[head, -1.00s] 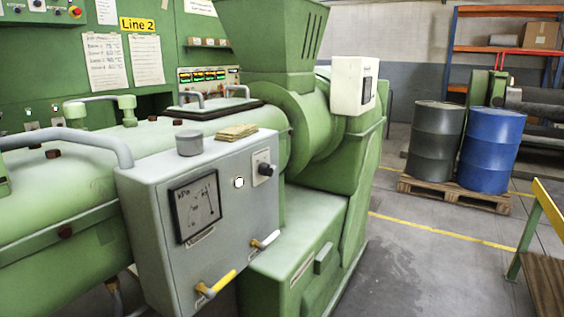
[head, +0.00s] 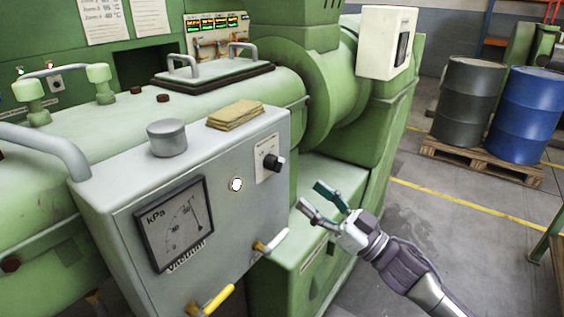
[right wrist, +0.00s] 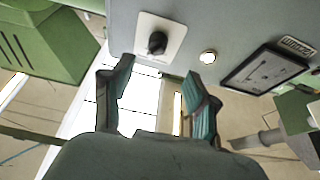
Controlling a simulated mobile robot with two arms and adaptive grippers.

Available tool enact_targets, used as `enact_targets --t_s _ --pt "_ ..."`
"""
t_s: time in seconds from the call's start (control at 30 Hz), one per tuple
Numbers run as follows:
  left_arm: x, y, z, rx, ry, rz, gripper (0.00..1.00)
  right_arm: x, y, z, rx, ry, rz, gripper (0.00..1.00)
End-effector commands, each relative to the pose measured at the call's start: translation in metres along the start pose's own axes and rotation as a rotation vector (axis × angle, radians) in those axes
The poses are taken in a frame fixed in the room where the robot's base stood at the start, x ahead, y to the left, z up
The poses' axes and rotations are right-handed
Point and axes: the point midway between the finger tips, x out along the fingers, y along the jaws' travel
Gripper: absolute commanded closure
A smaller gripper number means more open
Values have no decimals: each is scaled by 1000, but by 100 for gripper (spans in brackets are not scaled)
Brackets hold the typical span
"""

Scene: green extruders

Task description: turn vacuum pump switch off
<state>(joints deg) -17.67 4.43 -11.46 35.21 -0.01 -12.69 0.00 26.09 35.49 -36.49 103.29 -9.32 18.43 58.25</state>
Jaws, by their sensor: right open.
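The vacuum pump switch is a black rotary knob (head: 273,162) on a white plate on the front of the grey control box (head: 232,205). It also shows in the right wrist view as a black knob (right wrist: 157,42) near the top. A lit white lamp (head: 236,184) is beside it, and a kPa vacuum gauge (head: 176,222) is to the left. My right gripper (head: 321,199) is open and empty, to the right of and a little below the knob, apart from it. In the right wrist view the open fingers (right wrist: 158,85) point toward the knob's plate. My left gripper is not in view.
A white-handled valve (head: 270,243) and a yellow-handled valve (head: 212,300) stick out from the box's lower edge. A grey can (head: 167,138) and a folded yellow cloth (head: 235,114) lie on top. The green machine (head: 330,170) stands behind; drums (head: 524,115) are at the right.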

Motion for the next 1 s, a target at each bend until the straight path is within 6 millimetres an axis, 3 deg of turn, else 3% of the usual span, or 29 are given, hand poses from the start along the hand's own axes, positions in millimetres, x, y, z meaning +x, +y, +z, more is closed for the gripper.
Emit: enact_targets --t_s 0.03,0.17,0.4,0.57,0.87,1.0 --pt "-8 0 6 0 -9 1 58 15 0 -5 1 3 -1 41" --pt "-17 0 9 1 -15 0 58 43 0 -4 1 2 0 41" --pt "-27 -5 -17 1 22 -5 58 81 1 -2 0 0 2 41" --pt "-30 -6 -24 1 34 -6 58 92 1 0 0 -1 3 41" --pt "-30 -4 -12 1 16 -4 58 94 1 1 -1 -1 3 41" --pt "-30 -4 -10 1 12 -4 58 94 1 1 -1 -1 3 61"
